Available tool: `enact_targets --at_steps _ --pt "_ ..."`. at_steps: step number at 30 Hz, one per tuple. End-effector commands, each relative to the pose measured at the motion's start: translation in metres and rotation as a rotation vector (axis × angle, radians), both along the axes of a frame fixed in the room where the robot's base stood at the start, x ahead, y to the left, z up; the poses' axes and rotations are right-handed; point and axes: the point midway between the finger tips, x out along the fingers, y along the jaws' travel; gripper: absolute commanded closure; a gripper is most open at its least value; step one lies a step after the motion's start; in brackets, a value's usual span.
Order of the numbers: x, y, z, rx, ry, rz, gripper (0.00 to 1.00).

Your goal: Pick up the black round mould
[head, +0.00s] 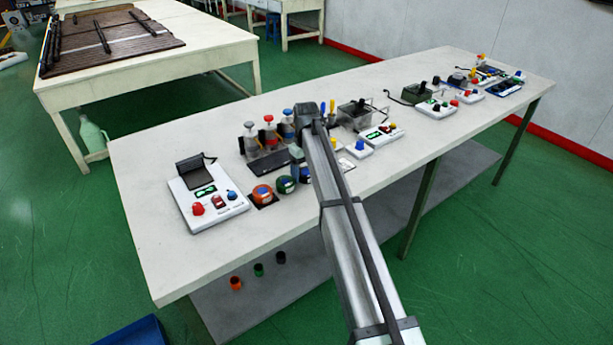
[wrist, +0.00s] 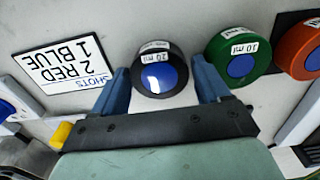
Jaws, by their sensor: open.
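The gripper is open, and I cannot tell whether either finger touches the mould. In the head view, my arm and gripper largely cover this spot, and the mould is hard to make out beside the green mould (head: 285,184).
The green mould (wrist: 241,66) stands close by the right finger, with the orange mould (wrist: 305,52) beyond it. A white card (wrist: 62,67) reads 2 RED 1 BLUE. A white control box (head: 208,200) and several dispenser bottles (head: 269,133) stand nearby on the white table (head: 150,258).

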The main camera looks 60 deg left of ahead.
Motion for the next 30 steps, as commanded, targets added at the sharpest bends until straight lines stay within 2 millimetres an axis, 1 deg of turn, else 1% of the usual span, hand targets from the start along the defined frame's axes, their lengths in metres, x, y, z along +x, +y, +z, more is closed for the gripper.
enact_targets --at_steps 4,5,19,26,30 --pt "0.0000 0.0001 0.0002 0.000 0.000 0.000 0.24" --pt "0.0000 0.0001 0.0002 0.000 0.000 0.000 0.26" --pt "0.0000 0.0000 0.0005 0.000 0.000 0.000 0.71" --pt "0.0000 0.0000 0.0011 0.000 0.000 0.000 0.73" --pt "0.0002 0.0004 0.0096 0.000 0.000 0.000 0.73"
